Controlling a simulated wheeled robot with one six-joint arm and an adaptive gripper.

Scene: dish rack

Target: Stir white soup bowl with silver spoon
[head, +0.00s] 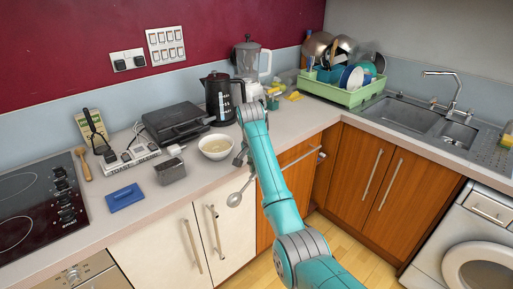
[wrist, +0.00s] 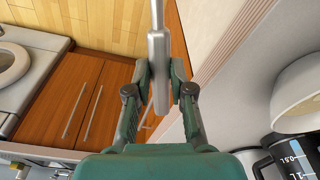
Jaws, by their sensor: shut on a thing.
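The white soup bowl (head: 216,153) stands on the worktop near its front edge, with pale contents in it. Its pale side shows at the right edge of the wrist view (wrist: 302,95). My gripper (head: 243,158) is just right of the bowl, at the worktop's front edge. In the wrist view my gripper (wrist: 160,80) is shut on the silver spoon's handle (wrist: 158,48). In the head view the silver spoon (head: 235,198) hangs tilted down in front of the white cupboard, its rounded end below the worktop edge and outside the bowl. My arm hides part of the handle.
A green dish rack (head: 345,92) and sink are farther right.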

